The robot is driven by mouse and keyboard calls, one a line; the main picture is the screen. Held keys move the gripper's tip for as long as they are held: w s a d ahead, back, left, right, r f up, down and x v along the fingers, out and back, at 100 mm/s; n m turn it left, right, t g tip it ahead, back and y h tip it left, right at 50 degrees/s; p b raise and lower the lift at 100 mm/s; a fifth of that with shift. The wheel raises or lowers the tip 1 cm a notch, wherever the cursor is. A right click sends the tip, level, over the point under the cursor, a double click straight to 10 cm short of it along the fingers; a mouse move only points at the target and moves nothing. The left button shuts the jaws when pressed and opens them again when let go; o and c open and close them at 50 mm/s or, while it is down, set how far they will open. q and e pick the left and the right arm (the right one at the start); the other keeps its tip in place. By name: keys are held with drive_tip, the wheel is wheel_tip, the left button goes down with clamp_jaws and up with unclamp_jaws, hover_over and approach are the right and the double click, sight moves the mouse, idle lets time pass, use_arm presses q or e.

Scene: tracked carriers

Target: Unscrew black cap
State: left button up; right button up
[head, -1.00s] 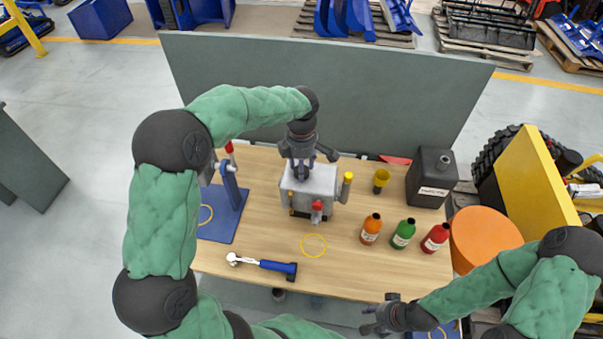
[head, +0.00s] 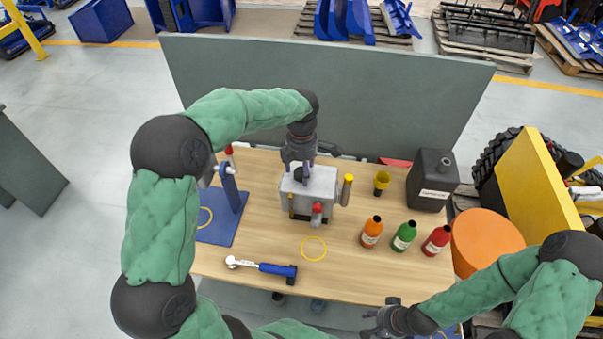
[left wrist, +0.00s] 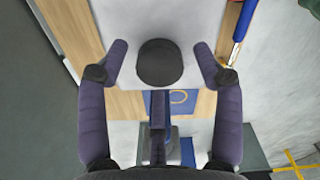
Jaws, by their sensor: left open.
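The black cap (left wrist: 160,63) sits on top of the grey metal box (head: 322,181), which stands on the wooden table. In the left wrist view the cap lies between the two spread fingers of my left gripper (left wrist: 160,50), with a gap on each side. In the head view my left gripper (head: 304,160) is above the box and partly hides the cap. It is open and holds nothing. My right gripper (head: 383,318) is low in the head view, off the table's front edge, away from the box; its fingers are too small to judge.
A blue-handled wrench (head: 262,267) and a yellow ring (head: 313,248) lie in front of the box. Orange (head: 371,231), green (head: 404,236) and red (head: 436,240) bottles stand to the right. A blue stand (head: 221,224) is at left, a black canister (head: 432,180) at right.

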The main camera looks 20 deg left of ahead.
use_arm(q)
drive_tip(key=m+p, duration=0.1)
drive_tip(key=m, duration=0.3)
drive_tip(key=m+p, duration=0.1)
drive_tip(key=m, duration=0.3)
drive_tip(key=m+p, duration=0.1)
drive_tip(key=m, duration=0.2)
drive_tip(key=shift+m, duration=0.4)
drive_tip(key=m+p, duration=0.1)
drive_tip(key=m, duration=0.3)
drive_tip(key=m+p, duration=0.1)
drive_tip(key=m, duration=0.2)
drive_tip(key=shift+m, duration=0.3)
drive_tip(key=m+p, duration=0.1)
drive_tip(key=m, duration=0.2)
drive_tip(key=m+p, duration=0.1)
drive_tip(key=m, duration=0.3)
drive_tip(key=shift+r+m, duration=0.1)
drive_tip(key=shift+m, duration=0.3)
drive_tip(key=shift+m+p, duration=0.5)
drive_tip(key=shift+m, duration=0.5)
drive_tip(key=shift+c, duration=0.3)
